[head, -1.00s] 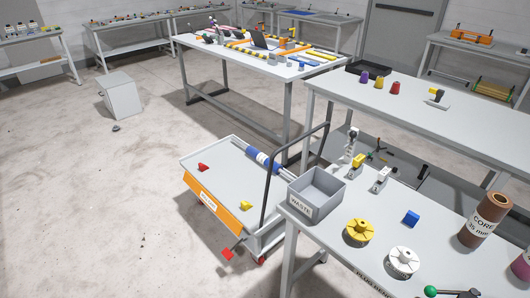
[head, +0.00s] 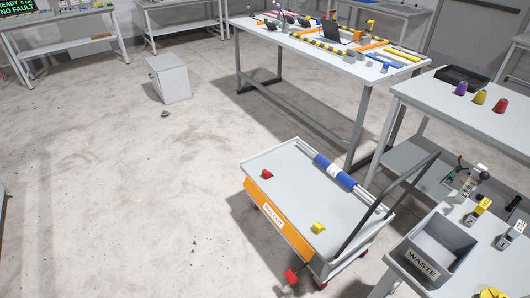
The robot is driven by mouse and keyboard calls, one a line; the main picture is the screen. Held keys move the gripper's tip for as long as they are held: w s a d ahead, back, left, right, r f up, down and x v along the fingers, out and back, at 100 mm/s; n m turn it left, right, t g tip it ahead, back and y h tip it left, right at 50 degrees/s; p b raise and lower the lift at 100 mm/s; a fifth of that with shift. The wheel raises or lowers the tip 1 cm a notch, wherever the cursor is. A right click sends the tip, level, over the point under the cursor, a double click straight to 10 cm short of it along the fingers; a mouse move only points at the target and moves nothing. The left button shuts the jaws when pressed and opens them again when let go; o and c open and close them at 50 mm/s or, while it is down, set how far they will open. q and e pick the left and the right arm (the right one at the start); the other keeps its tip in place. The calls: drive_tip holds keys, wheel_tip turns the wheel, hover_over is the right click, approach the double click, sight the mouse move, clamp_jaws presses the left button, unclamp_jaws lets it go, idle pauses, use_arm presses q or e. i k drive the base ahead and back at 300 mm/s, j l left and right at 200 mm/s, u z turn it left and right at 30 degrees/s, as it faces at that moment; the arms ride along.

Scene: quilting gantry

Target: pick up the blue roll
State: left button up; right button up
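The blue roll (head: 345,178) lies along the far right edge of the grey cart (head: 268,165). It has a white band around its middle, and a light bar shows past its ends. It lies at a slant, running from upper left to lower right. Neither of my grippers shows in the head view.
A red block (head: 267,174) and a yellow block (head: 318,227) sit on the cart top. The cart's dark push handle (head: 376,210) rises at its right end. A grey waste bin (head: 428,252) stands on the table at the right.

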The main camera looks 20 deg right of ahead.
sight(347, 181)
drive_tip(key=i+j+u, duration=0.15)
drive_tip(key=i, duration=0.35)
drive_tip(key=i+j+u, duration=0.15)
drive_tip(key=i, duration=0.4)
drive_tip(key=i+j+u, duration=0.15)
drive_tip(key=i, duration=0.35)
drive_tip(key=i+z, duration=0.25)
drive_tip(key=z, duration=0.2)
drive_tip(key=i+j+z, duration=0.1)
drive_tip(key=z, duration=0.35)
drive_tip(key=i+j+z, duration=0.2)
drive_tip(key=i+z, duration=0.2)
drive_tip(key=i+j+z, duration=0.1)
drive_tip(key=j+z, duration=0.15)
drive_tip(key=z, duration=0.2)
drive_tip(key=i+j+z, duration=0.1)
drive_tip(key=z, duration=0.35)
drive_tip(key=i+j+z, duration=0.15)
drive_tip(key=z, duration=0.35)
drive_tip(key=j+z, duration=0.25)
drive_tip(key=z, duration=0.2)
drive_tip(key=i+j+z, duration=0.1)
drive_tip(key=z, duration=0.4)
drive_tip(key=j+z, duration=0.9)
